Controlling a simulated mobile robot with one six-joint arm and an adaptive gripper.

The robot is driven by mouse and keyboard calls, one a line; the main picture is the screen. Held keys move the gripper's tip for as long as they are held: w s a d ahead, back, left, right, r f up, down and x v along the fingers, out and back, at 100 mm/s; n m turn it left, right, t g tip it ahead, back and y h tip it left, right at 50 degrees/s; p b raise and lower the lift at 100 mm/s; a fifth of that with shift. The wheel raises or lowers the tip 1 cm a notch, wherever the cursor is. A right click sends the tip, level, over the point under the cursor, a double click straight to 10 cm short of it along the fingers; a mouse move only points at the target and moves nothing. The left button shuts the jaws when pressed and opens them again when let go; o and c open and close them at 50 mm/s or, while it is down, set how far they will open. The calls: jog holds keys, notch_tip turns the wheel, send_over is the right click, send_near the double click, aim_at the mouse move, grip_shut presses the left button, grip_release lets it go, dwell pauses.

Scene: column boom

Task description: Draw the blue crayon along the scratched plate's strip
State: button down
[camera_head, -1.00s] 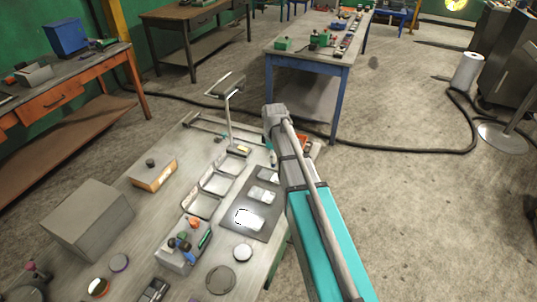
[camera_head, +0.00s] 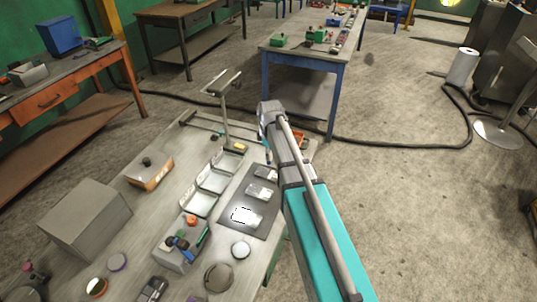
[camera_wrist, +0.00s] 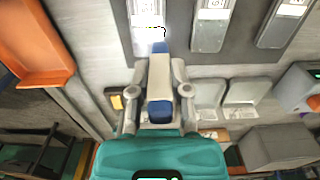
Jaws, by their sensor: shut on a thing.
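My gripper (camera_wrist: 159,74) is shut on the blue crayon (camera_wrist: 159,111), which has a pale sleeve and a blue tip. In the wrist view the tip overlaps the lower end of the leftmost metal plate (camera_wrist: 145,14), beside a white glare. I cannot tell whether it touches. Two more plates, the middle one (camera_wrist: 211,30) and the right one (camera_wrist: 277,27), lie beside it on a dark mat (camera_wrist: 240,57). Each bears a pale label. Which plate is scratched is not clear. In the head view the nearest plate (camera_head: 245,216) shines white; my arm partly hides the far end of the row.
Several open trays (camera_head: 199,203) line the mat's left side. A lamp-like stand (camera_head: 224,105) rises behind them. An orange bin (camera_wrist: 33,45) lies at the wrist view's left.

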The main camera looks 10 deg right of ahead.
aim_at(269, 164)
jog(key=shift+f, duration=0.15)
notch_tip(269, 164, down, 6)
jog(key=b, duration=0.6)
jog(key=shift+f+b, duration=0.9)
jog(key=shift+b, duration=0.15)
dwell(1.3)
jog(key=shift+w+d+r, duration=0.1)
jog(key=shift+w+d, duration=0.55)
jog(key=shift+w, duration=0.15)
jog(key=shift+w+d+r, duration=0.1)
jog(key=shift+w+d, duration=0.5)
jog(key=shift+w, duration=0.2)
jog(key=shift+s, duration=0.1)
jog(key=shift+s+a+f, duration=0.15)
jog(key=shift+s+a, duration=1.1)
jog(key=shift+s, duration=0.25)
jog(key=shift+w+d, duration=1.25)
jog(key=shift+w, duration=0.3)
